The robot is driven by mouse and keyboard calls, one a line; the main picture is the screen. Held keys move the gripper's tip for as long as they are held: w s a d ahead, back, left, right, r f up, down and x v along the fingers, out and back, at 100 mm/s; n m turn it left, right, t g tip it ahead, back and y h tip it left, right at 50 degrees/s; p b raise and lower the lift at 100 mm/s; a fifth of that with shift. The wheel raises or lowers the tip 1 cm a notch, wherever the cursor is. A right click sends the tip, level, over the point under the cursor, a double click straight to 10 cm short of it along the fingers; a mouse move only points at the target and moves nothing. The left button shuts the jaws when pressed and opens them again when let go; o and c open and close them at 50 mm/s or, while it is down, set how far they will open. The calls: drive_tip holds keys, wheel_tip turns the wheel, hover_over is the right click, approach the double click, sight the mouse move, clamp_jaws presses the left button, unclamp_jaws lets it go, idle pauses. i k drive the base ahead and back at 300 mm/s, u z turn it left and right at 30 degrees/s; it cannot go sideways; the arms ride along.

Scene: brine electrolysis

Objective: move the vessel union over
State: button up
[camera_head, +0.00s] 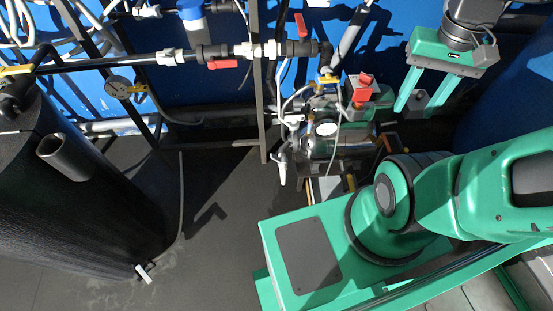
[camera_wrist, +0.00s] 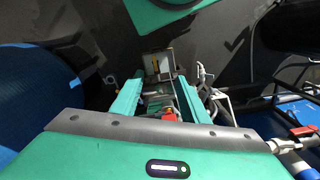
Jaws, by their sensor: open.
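My gripper (camera_head: 418,106) is at the upper right of the head view, its two green fingers apart and pointing down. It also shows in the wrist view (camera_wrist: 160,88), with nothing held between the fingers. White union-like fittings sit on the dark horizontal pipe, one at the left (camera_head: 171,56) and one further right (camera_head: 245,50). I cannot tell which is the vessel union. The gripper is apart from both, to their right. A black vessel (camera_head: 75,190) stands at the left.
A metal pump (camera_head: 325,135) with hoses and a red-handled valve (camera_head: 363,88) stands left of my gripper. A dark upright post (camera_head: 258,100) crosses the pipe. A round gauge (camera_head: 119,87) hangs near the black vessel. Grey floor (camera_head: 220,230) is clear in the middle.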

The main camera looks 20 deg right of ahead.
sight(282, 160)
drive_tip(key=z, duration=1.15)
drive_tip(key=k, duration=2.05)
drive_tip(key=u, duration=0.8)
drive_tip(key=i, duration=1)
drive_tip(key=z, duration=0.05)
